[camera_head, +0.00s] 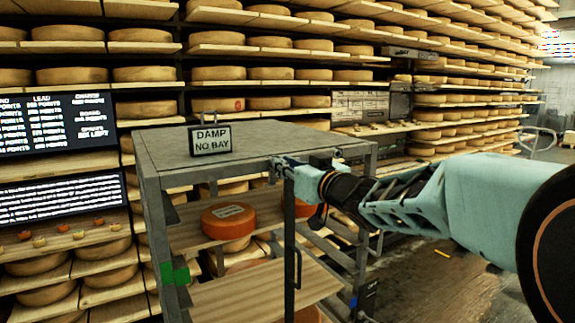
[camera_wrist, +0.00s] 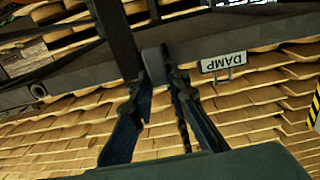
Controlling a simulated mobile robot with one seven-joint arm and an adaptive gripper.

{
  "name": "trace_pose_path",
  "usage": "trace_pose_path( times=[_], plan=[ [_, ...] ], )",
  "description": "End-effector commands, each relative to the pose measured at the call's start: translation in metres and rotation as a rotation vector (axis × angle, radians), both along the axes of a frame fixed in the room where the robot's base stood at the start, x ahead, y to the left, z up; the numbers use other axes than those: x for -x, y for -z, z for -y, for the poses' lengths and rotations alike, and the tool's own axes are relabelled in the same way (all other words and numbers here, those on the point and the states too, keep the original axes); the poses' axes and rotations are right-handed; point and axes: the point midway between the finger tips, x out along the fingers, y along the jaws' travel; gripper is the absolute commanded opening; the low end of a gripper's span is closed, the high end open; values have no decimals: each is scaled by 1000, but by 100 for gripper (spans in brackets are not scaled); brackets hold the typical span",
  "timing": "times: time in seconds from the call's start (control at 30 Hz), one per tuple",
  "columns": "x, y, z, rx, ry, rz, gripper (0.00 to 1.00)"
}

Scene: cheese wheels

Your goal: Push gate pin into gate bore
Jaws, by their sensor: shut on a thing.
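My gripper (camera_head: 283,166) is at the front top edge of the grey metal rack (camera_head: 250,146). In the wrist view, its two dark fingers (camera_wrist: 158,80) close on a small grey block that I take to be the gate pin (camera_wrist: 152,62). The pin lies against a dark bar, seen in the head view as a grey upright bar (camera_head: 290,235) hanging below my gripper. A round hole (camera_wrist: 38,91) shows in the rail at the left of the wrist view; I cannot tell whether it is the gate bore. The pin's tip is hidden.
A "DAMP NO BAY" sign (camera_head: 210,140) stands on the rack top. An orange cheese wheel (camera_head: 228,220) with a label sits on the rack's shelf. Shelves of cheese wheels (camera_head: 218,73) fill the back. The floor (camera_head: 440,280) at the right is mostly clear.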

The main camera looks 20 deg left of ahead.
Motion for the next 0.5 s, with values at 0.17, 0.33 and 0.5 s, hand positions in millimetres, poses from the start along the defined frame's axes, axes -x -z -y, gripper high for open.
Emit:
trace_pose_path(
  times=[0.17,0.33,0.5],
  plan=[
    [0,0,0,0,0,0,0],
    [-1,0,-1,0,0,0,0],
    [-3,0,-3,-1,0,-1,0]
  ],
)
